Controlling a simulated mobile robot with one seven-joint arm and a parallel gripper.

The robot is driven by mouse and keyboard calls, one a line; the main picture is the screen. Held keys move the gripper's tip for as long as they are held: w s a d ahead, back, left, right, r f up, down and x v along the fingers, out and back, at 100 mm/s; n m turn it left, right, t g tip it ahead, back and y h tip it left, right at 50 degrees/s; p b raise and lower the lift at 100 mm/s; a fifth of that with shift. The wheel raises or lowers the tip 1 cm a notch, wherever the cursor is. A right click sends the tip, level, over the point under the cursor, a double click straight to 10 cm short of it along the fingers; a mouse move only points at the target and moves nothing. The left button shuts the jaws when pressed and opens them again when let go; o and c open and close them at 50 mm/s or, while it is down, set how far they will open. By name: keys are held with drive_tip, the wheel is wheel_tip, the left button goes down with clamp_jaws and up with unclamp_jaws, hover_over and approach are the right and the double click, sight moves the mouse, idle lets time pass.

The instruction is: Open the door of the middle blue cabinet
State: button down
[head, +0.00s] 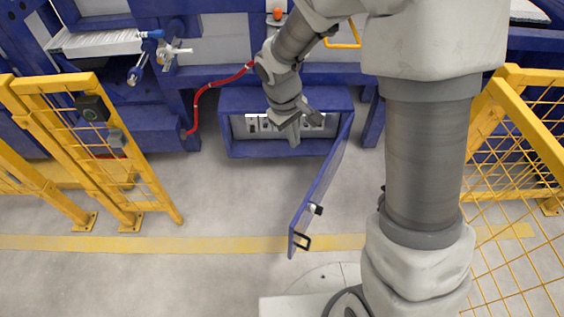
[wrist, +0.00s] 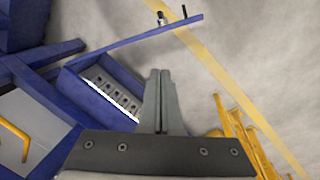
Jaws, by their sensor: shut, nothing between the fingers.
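The middle blue cabinet (head: 232,147) is low on the machine front, with its door (head: 322,190) swung wide open on the right side and pointing out over the floor. A black handle (head: 302,242) is at the door's free end. In the wrist view the open cabinet (wrist: 97,105) is left of my fingers and the door (wrist: 130,40) runs across above them. My gripper (head: 294,141) is in front of the cabinet opening, left of the door and apart from the handle. Its fingers (wrist: 160,73) are shut together and empty. My gripper hides part of the cabinet inside.
A yellow fence (head: 150,165) stands at the left and another fence (head: 515,200) at the right. A red hose (head: 208,88) hangs left of the cabinet. The grey floor (head: 225,200) in front is clear, crossed by a yellow stripe (head: 180,243).

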drive_tip(key=s+a+f+n+g+p, duration=0.15)
drive_tip(key=a+f, duration=0.25)
drive_tip(key=f, duration=0.6)
drive_tip(key=s+a+f+n+g+p, duration=0.1)
drive_tip(key=s+a+f+n+p, duration=0.2)
drive_tip(key=f, duration=0.8)
drive_tip(key=s+d+f+b, duration=0.2)
drive_tip(key=d+f+b, duration=0.1)
drive_tip(key=f, duration=0.7)
drive_tip(key=shift+s+d, duration=0.3)
drive_tip(key=shift+d, duration=0.5)
drive_tip(key=shift+d, duration=0.15)
